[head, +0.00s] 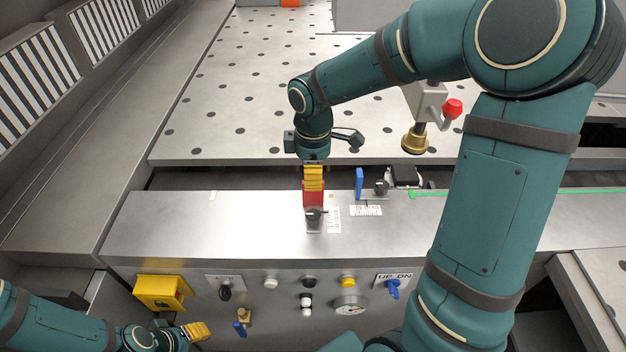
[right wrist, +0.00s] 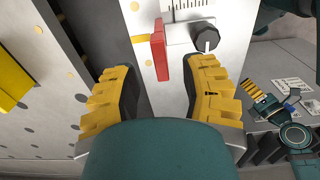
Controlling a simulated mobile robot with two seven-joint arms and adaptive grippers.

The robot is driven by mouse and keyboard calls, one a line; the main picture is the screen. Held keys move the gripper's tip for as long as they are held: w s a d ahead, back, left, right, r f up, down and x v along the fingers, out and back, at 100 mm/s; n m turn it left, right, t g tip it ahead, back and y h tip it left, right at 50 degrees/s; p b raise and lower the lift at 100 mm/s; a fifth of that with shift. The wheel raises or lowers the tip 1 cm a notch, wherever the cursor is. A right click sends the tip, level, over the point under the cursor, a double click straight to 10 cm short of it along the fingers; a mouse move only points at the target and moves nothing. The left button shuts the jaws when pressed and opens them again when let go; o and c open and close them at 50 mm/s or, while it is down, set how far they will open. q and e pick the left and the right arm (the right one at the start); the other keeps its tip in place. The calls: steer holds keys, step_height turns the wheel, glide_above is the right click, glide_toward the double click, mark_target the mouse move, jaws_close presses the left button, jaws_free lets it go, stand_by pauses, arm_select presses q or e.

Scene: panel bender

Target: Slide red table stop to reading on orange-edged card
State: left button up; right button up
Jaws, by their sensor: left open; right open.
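The red table stop (head: 313,196) stands upright on the metal ledge in front of the perforated table, with a dark clamp knob (head: 315,216) on its near side. My right gripper (head: 313,176) is just above and behind it. In the right wrist view the red stop (right wrist: 160,50) lies between the open yellow fingers of that gripper (right wrist: 162,70), apparently clear of both. The black knob (right wrist: 206,38) and part of a scale (right wrist: 187,6) show beside it. My left gripper (head: 197,331) is open and empty below the front panel. No orange edge on a card is readable.
A blue stop (head: 359,182) with its own dark knob stands to the right of the red one. Small printed labels (head: 365,211) lie on the ledge. The ledge left of the red stop is mostly clear.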

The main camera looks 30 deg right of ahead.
step_height(320, 180, up, 9)
stand_by(0.3)
stand_by(0.5)
